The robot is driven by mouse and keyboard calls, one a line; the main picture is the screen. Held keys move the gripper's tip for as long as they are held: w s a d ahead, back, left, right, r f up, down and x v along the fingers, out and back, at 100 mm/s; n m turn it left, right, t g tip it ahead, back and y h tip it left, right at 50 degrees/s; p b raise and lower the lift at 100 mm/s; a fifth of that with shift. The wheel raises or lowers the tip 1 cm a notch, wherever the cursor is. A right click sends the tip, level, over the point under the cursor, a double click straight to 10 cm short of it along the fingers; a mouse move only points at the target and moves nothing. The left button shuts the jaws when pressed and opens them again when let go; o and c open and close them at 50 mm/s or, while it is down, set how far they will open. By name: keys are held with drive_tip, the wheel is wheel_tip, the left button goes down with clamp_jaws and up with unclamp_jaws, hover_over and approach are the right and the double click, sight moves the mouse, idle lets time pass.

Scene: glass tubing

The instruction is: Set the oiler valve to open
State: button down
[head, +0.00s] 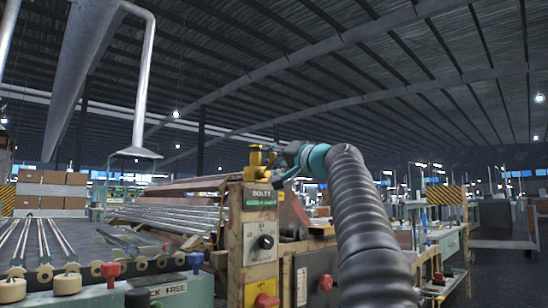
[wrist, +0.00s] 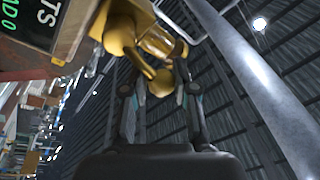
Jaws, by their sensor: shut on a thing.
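The brass oiler valve (head: 257,160) stands on top of the wooden post at the middle of the head view. In the wrist view its brass body (wrist: 122,30) fills the upper middle, with a small lever (wrist: 144,63) hanging from it. My gripper (wrist: 160,82) reaches up to the valve, its two fingers on either side of the lever area and shut on the lever. In the head view my gripper (head: 280,158) meets the valve from the right; its fingertips are small and hard to make out there. I cannot tell the valve's setting.
A rack of glass tubes (head: 40,245) and red, blue and cream knobs are at left. A large pipe (wrist: 255,75) runs overhead in the wrist view.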

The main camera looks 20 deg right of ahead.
drive_tip(key=shift+a+f, duration=0.1)
drive_tip(key=shift+f, duration=0.05)
drive_tip(key=c, duration=0.9)
unclamp_jaws()
drive_tip(key=shift+a, duration=0.1)
drive_tip(key=shift+s, duration=0.15)
drive_tip(key=shift+s+d, duration=0.35)
drive_tip(key=shift+s, duration=0.2)
drive_tip(key=v, duration=1)
drive_tip(key=shift+s+d+f, duration=0.1)
drive_tip(key=shift+s+f, duration=0.05)
drive_tip(key=shift+s, duration=0.15)
